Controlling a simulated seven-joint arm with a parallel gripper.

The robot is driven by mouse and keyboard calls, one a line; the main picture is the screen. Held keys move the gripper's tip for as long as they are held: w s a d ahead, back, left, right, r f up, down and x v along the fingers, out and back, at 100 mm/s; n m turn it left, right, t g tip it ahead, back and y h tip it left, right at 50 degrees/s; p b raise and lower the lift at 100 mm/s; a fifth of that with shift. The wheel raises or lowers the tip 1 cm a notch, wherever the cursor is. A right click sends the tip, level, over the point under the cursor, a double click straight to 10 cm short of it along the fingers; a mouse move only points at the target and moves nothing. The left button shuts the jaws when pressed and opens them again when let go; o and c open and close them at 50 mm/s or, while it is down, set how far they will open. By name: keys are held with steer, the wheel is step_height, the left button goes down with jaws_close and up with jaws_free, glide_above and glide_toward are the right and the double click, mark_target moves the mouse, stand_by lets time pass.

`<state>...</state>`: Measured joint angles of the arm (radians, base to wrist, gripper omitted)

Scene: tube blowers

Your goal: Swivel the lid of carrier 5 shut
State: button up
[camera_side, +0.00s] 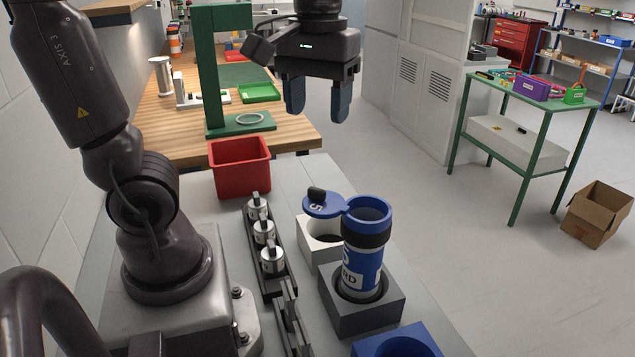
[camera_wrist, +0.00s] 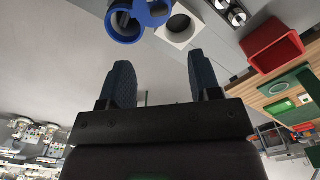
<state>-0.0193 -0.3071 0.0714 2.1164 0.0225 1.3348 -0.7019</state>
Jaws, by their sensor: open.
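Carrier 5 (camera_side: 362,262) is a blue tube with a dark band near its top, upright in a dark grey square block (camera_side: 362,315). Its blue lid (camera_side: 324,206), marked 5 and with a black knob, is swung out to the left, over a white block; the tube's mouth is uncovered. In the wrist view the carrier (camera_wrist: 124,28) and its lid (camera_wrist: 153,10) show at the top edge, partly cut off. My gripper (camera_side: 318,108) is open and empty, high above and behind the carrier, fingers pointing down. It also shows in the wrist view (camera_wrist: 158,85).
A white block (camera_side: 318,246) with a round hole stands behind the carrier. A rack with several small metal cylinders (camera_side: 264,234) is to its left. A red bin (camera_side: 240,166) and a green stand (camera_side: 209,75) are farther back. A blue ring-shaped part (camera_side: 398,345) is in front.

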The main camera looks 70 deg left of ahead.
mark_target(318, 188)
step_height(318, 188, down, 13)
steer(key=shift+r, duration=0.1)
stand_by(0.3)
steer(key=c, duration=0.9)
